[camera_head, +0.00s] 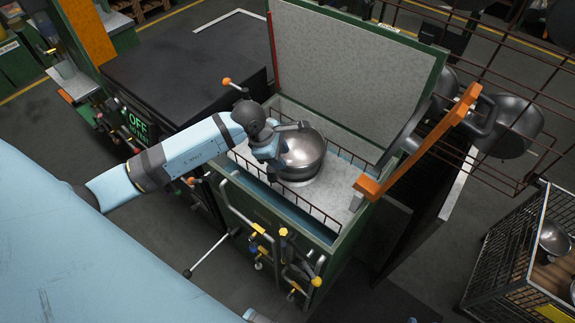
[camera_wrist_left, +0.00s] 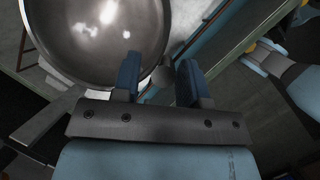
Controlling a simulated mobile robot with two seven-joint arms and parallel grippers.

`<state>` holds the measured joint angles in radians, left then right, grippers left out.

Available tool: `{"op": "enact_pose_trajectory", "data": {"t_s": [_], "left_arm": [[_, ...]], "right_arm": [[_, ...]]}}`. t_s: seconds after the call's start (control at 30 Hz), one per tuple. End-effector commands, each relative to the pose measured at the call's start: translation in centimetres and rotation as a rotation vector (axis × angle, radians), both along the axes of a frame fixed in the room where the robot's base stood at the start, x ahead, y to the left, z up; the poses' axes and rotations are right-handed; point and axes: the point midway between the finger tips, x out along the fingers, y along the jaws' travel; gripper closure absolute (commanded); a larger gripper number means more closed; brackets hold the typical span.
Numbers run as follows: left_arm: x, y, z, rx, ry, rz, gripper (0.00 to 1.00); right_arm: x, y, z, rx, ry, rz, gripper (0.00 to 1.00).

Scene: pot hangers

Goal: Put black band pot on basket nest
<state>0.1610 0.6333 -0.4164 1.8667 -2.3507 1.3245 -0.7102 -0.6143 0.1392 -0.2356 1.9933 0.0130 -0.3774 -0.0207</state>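A round silver metal pot (camera_head: 303,155) sits on the pale floor of an open green-walled washer, inside a low wire basket (camera_head: 326,217). A black band on it is not clearly visible. My left gripper (camera_head: 278,140) is at the pot's left side. In the left wrist view the shiny bowl of the pot (camera_wrist_left: 95,35) fills the upper left. There the left gripper (camera_wrist_left: 160,82) has its two blue fingers apart, at the pot's rim, with a small grey part showing between them. Contact cannot be told. My right gripper (camera_wrist_left: 262,58) shows partly at the right edge; its fingers are unclear.
The washer's raised lid (camera_head: 355,75) stands behind the pot. An orange bar (camera_head: 420,145) with dark silver pots (camera_head: 515,125) hangs at right, beside a wire rack. A wire cart (camera_head: 505,255) with bowls stands at lower right. A black-topped cabinet (camera_head: 180,75) is at left.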

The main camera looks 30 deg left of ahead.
Motion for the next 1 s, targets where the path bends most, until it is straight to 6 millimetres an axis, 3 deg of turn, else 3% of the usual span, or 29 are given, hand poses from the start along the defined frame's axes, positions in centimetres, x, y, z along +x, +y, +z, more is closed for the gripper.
{"op": "enact_pose_trajectory", "data": {"t_s": [0.1,0.33,0.87,1.0], "left_arm": [[-0.6,0.8,2.0,0.004,-0.003,-0.001,0.60],[-1.2,1.3,4.0,0.001,0.001,-0.001,0.60],[-1.3,1.4,4.3,0.000,0.001,0.000,0.60],[-1.7,0.3,4.0,-0.058,0.012,0.004,0.60]], "right_arm": [[0.0,0.0,-0.5,-0.001,0.002,0.000,0.57],[0.0,0.0,-0.7,-0.001,0.003,0.000,0.57],[0.1,0.0,-0.4,0.000,-0.003,-0.001,0.57],[0.1,-0.1,-0.3,0.000,-0.003,-0.001,0.57]]}}
